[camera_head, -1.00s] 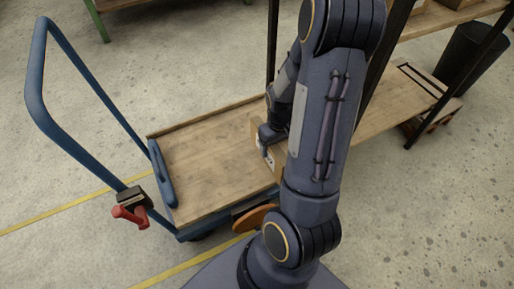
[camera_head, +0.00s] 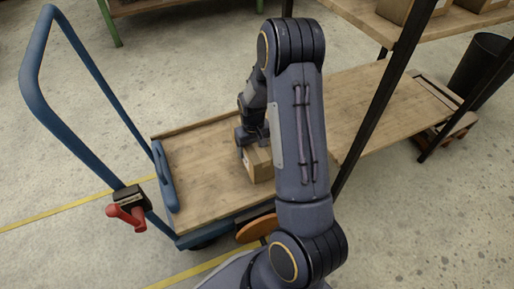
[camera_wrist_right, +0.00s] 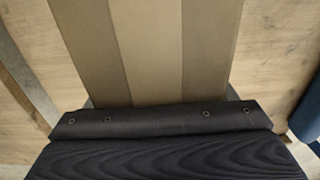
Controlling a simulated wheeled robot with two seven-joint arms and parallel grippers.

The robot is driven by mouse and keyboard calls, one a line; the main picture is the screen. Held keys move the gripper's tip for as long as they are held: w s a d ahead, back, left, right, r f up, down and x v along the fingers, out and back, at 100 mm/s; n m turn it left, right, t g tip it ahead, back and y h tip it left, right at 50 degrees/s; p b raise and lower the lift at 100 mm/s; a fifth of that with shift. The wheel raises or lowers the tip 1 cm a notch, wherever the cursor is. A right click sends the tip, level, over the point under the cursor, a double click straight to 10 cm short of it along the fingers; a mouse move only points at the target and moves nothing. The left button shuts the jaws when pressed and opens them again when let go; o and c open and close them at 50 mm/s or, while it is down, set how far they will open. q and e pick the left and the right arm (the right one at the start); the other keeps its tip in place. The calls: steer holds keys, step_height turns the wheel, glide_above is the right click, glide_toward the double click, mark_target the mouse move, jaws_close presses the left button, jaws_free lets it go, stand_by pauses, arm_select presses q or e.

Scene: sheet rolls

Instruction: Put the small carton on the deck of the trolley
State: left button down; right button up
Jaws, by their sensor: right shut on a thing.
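The small carton (camera_head: 260,166) is a brown cardboard box, partly hidden by my right arm in the head view. My right gripper (camera_head: 252,137) is shut on it from above. The carton is over the right part of the wooden trolley deck (camera_head: 203,178); I cannot tell whether it touches the deck. In the right wrist view, the carton (camera_wrist_right: 150,50) with a paler strip down its middle fills the centre, with wood deck (camera_wrist_right: 275,60) on both sides. My left gripper is not in view.
The trolley's blue handle (camera_head: 35,75) rises at the left, with a red-and-black part (camera_head: 130,206) low on it. A shelf rack with dark posts (camera_head: 385,95) stands to the right of the deck. The left part of the deck is bare.

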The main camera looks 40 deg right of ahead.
steer(key=shift+w+f+b, duration=0.15)
steer(key=shift+f+b, duration=0.15)
steer(key=shift+f, duration=0.55)
steer(key=shift+w+f+b, duration=0.1)
steer(key=shift+f+b, duration=0.15)
steer(key=shift+f, duration=0.55)
steer(key=shift+f, duration=0.2)
steer(key=o, duration=1.9)
steer(key=shift+s, duration=0.1)
steer(key=shift+c, duration=0.2)
step_height(320, 180, up, 12)
steer(key=p, duration=0.4)
steer(key=shift+r+p, duration=0.15)
steer(key=shift+p, duration=0.25)
steer(key=s+a+r+n+t+y, duration=0.1)
steer(key=s+a+r+t+y, duration=0.1)
steer(key=s+a+r, duration=0.6)
steer(key=s+a+r+t+y, duration=0.1)
steer(key=s+a+r+t, duration=0.1)
steer(key=s+a+r, duration=0.5)
steer(key=s+a+r+n+t, duration=0.1)
steer(key=s+a+r, duration=0.2)
steer(key=s, duration=0.1)
steer(key=shift+a+t+y, duration=0.3)
steer(key=shift+a+y, duration=0.05)
steer(key=shift+y, duration=0.05)
